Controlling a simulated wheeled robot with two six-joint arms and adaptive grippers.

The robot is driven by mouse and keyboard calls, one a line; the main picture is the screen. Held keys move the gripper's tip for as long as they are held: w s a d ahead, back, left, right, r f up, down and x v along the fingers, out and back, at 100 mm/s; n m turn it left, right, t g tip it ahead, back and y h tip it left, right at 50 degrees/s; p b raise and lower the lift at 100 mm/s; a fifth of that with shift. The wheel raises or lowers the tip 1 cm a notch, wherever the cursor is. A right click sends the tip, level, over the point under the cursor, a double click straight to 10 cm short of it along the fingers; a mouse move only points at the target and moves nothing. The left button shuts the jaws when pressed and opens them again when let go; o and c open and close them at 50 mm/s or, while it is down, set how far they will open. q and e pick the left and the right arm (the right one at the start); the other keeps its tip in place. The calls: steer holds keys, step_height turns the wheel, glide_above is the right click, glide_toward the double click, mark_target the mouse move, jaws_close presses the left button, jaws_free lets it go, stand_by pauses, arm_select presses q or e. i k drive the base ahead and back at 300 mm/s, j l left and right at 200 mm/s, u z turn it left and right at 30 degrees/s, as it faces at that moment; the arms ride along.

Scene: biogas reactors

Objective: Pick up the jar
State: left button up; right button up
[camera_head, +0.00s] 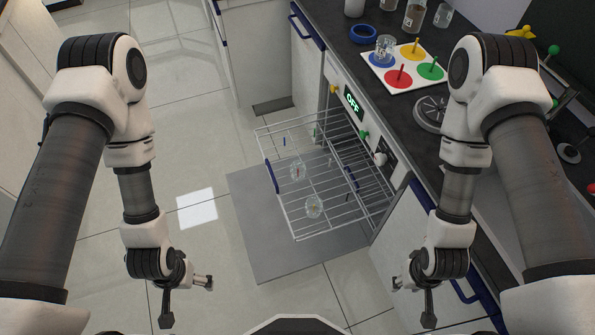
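A third clear glass jar (384,47) stands on the blue disc of a white board on the counter. My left gripper (184,290) hangs over the floor, left of the rack and apart from it. My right gripper (420,295) hangs in front of the counter, right of the rack. Neither gripper touches a jar. Their fingers are too small and angled to tell open from shut.
The wire rack (272,128) sticks out over a grey open door panel (262,235). The white board (405,88) has coloured discs with pegs. A blue ring (363,34) and bottles (413,16) stand behind it. The tiled floor (190,120) at left is clear.

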mark_target(299, 167)
steer(key=i+j, duration=0.1)
steer(key=j, duration=0.3)
steer(key=i+j, duration=0.1)
steer(key=j, duration=0.35)
steer(key=i+j, duration=0.1)
steer(key=j, duration=0.3)
steer(key=i+j, duration=0.1)
steer(key=j, duration=0.35)
steer(key=i+j+z, duration=0.1)
steer(key=j, duration=0.3)
